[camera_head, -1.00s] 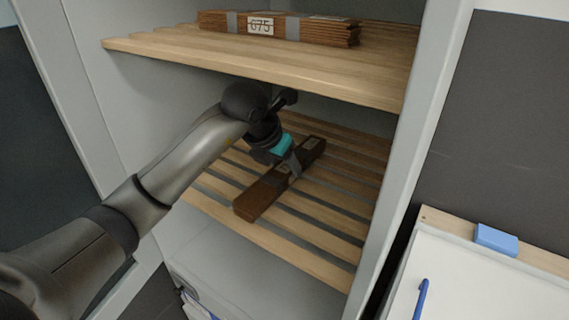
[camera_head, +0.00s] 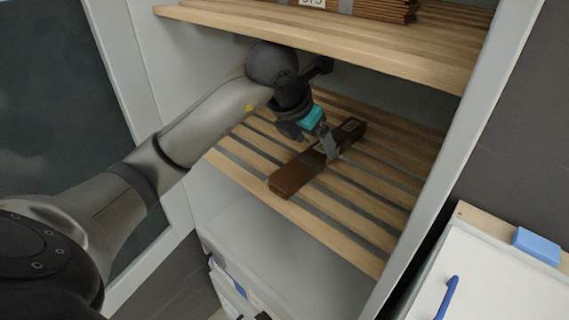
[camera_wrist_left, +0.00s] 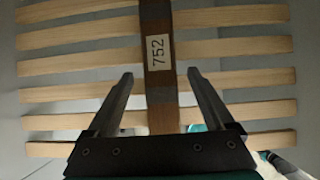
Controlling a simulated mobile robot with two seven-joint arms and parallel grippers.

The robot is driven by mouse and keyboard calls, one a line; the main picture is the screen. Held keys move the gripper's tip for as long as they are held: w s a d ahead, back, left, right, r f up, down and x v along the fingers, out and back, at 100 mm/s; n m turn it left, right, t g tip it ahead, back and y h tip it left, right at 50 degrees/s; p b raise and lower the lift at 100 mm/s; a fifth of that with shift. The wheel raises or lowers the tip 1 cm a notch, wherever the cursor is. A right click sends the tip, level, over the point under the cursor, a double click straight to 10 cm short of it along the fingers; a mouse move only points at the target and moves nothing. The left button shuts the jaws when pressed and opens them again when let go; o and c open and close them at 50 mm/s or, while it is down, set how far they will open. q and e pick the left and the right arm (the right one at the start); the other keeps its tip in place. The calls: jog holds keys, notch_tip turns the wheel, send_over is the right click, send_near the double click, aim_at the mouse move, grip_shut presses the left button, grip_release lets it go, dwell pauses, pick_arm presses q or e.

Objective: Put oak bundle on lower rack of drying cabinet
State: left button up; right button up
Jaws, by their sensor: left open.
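The dark brown oak bundle (camera_head: 297,178) lies across the slatted lower rack (camera_head: 300,219) of the drying cabinet (camera_head: 455,170), with its long side running from front left to back right. In the left wrist view the bundle (camera_wrist_left: 158,22) bears a label reading 752. My left gripper (camera_head: 331,150) is at the bundle, near its middle. In the left wrist view my left gripper (camera_wrist_left: 160,75) is open, with one finger on each side of the bundle and gaps between. The bundle's lower end is hidden behind the gripper body. My right gripper is out of view.
The upper rack (camera_head: 330,40) is close above my left arm and carries another banded wooden bundle (camera_head: 385,9). Bare slats lie on both sides of the oak bundle. A white board with a blue block (camera_head: 537,246) and a blue pen (camera_head: 446,298) is at right.

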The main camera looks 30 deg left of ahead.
aim_at(284, 182)
pick_arm(q)
jog(key=s, duration=0.2)
jog(key=s+b, duration=0.1)
jog(key=s, duration=0.2)
jog(key=s+a, duration=0.1)
jog(key=s, duration=0.2)
jog(key=shift+f+b, duration=0.1)
jog(key=shift+b, duration=0.25)
jog(key=shift+s, duration=0.95)
